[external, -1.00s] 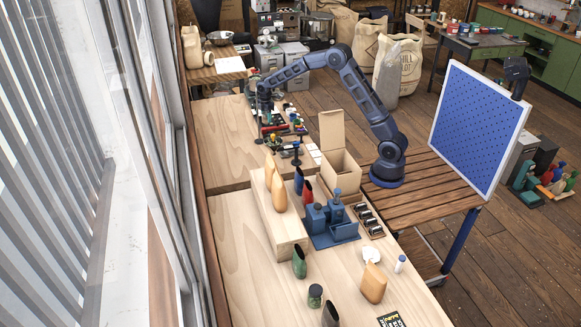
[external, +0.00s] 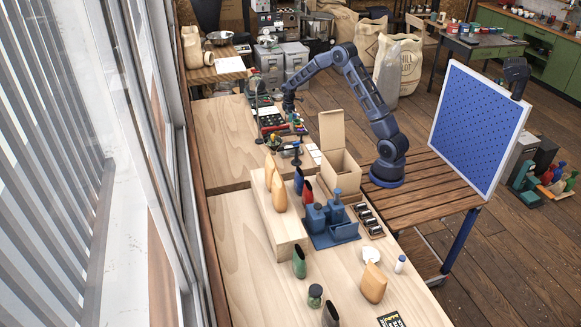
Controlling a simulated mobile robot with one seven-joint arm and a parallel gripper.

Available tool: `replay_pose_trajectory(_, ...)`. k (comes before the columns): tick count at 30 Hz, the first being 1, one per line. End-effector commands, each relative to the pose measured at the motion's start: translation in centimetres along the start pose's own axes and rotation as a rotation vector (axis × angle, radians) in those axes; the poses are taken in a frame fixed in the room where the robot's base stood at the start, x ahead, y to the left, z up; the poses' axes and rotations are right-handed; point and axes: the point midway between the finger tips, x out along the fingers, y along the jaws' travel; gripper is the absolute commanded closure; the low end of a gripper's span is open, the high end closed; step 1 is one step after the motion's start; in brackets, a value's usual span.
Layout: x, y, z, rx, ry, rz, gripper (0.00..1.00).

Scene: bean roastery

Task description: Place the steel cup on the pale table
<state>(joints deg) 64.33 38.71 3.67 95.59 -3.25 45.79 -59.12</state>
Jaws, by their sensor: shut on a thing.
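My gripper (external: 289,108) is at the far end of my bent arm, low over the right side of the far pale wood table top (external: 222,135). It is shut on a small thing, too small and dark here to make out. I cannot pick out the steel cup for sure; it may be the thing in my gripper. A second pale wood table top (external: 232,240) lies nearer the camera. I cannot tell which of the two is the pale table.
Small items and a dark tray (external: 268,122) crowd the table under my gripper; a thin dark stand (external: 257,120) rises beside them. An open cardboard box (external: 338,160), a raised wooden block (external: 275,225) and bottles stand nearer. The far table's left part is bare.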

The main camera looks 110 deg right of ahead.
Motion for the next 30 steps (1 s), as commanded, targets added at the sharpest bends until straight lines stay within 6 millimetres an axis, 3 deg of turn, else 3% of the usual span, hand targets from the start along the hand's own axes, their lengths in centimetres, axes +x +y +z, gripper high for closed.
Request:
replay_pose_trajectory(6, 4.9, -0.1, 0.0, -0.001, -0.002, -0.003, 0.77)
replay_pose_trajectory(12, 8.5, -0.1, 0.0, -0.001, 0.000, -0.001, 0.77)
replay_pose_trajectory(20, 10.1, 0.0, -0.1, -0.001, 0.000, 0.000, 0.77)
replay_pose_trajectory(30, 13.9, 0.0, -0.1, -0.001, 0.000, 0.000, 0.77)
